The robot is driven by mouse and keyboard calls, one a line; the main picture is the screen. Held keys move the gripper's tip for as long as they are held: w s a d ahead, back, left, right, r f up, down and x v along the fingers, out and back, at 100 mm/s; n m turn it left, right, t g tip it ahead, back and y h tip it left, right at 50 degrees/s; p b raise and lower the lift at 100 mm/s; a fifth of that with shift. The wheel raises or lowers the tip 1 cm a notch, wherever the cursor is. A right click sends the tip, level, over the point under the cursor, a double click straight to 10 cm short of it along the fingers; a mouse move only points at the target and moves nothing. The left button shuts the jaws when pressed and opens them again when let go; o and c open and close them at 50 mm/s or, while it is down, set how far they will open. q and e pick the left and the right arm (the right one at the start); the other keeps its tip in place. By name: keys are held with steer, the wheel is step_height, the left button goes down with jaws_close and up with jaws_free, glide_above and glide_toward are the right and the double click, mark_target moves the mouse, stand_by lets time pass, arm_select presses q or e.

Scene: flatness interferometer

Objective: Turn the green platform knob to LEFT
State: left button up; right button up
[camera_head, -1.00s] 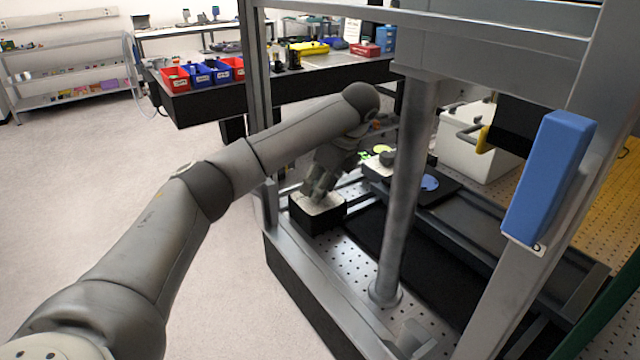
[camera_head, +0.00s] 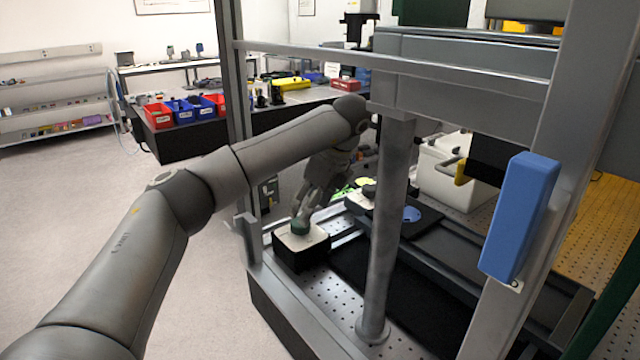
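My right gripper is not in view.
Frame posts and a round grey column (camera_head: 387,235) stand close to the right of my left arm. A second white-topped box (camera_head: 357,203) with a dark knob and a blue disc (camera_head: 411,214) lie further back. A blue box (camera_head: 519,217) is fixed to the right post.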

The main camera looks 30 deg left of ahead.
arm_select(q)
steer(key=v, duration=0.6)
steer(key=shift+d+r, duration=0.25)
steer(key=shift+r, duration=0.05)
steer(key=shift+f, duration=0.1)
